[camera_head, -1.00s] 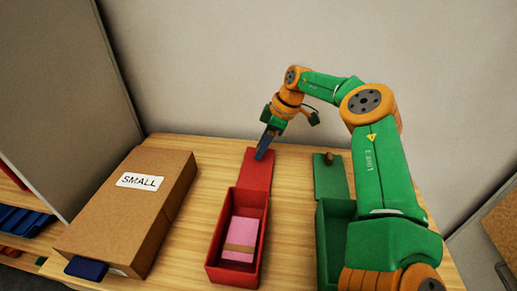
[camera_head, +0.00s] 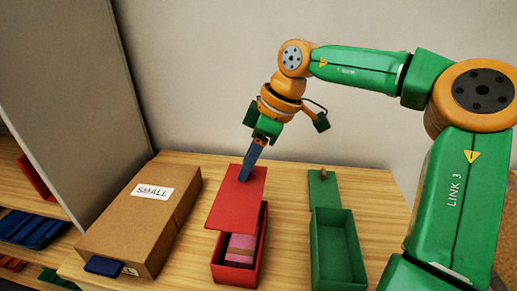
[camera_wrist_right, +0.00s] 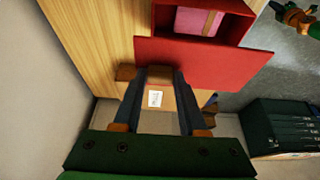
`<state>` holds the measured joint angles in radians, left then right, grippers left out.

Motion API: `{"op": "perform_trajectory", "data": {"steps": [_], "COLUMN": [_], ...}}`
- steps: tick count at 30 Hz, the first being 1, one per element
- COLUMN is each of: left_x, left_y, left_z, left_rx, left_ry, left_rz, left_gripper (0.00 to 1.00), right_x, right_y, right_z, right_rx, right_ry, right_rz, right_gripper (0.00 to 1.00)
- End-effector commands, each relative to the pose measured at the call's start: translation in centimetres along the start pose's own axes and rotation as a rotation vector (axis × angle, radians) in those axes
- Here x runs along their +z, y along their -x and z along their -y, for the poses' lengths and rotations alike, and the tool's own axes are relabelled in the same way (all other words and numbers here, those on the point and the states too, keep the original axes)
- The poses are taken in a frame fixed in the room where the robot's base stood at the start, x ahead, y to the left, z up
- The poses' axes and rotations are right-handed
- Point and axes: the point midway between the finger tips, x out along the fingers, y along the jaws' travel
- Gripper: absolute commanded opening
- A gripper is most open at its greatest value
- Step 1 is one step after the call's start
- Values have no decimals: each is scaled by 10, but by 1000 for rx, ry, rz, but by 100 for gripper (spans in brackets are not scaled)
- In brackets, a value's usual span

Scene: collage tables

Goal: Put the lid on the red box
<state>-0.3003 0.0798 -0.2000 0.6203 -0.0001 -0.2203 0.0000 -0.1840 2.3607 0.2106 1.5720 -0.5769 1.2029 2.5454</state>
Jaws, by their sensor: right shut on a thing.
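My right gripper (camera_head: 249,165) is shut on the red lid (camera_head: 235,200), gripping near its far end. The lid is raised and tilted over the far part of the red box (camera_head: 232,274), leaving the near part open. A pink block (camera_head: 241,247) with a brown band lies inside the box. In the right wrist view, the lid (camera_wrist_right: 210,63) lies beyond the fingertips (camera_wrist_right: 158,76), where a brown knob shows between them. The box (camera_wrist_right: 232,27) shows past the lid, with part of the pink block. My left gripper is not in view.
A green box (camera_head: 337,262) stands open to the right, its green lid (camera_head: 323,188) with a knob behind it. A cardboard box (camera_head: 135,220) marked SMALL stands to the left, with a dark blue item (camera_head: 104,266) at its near end. Bare tabletop (camera_head: 285,215) separates the red and green boxes.

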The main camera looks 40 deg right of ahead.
Motion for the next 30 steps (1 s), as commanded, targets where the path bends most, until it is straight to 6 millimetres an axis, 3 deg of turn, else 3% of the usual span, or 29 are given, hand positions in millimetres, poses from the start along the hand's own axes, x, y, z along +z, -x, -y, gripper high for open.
{"op": "perform_trajectory", "data": {"steps": [3,8,21,30], "left_x": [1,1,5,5], "left_y": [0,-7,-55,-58], "left_z": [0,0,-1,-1], "left_rx": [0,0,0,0], "left_ry": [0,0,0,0], "left_rz": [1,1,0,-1], "left_gripper": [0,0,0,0], "right_x": [2,5,26,27], "right_y": [0,-6,-56,-59], "right_z": [15,17,17,17], "right_rx": [3,3,4,3], "right_ry": [5,3,5,4], "right_rz": [1,2,2,1], "right_gripper": [0,0,0,0]}}
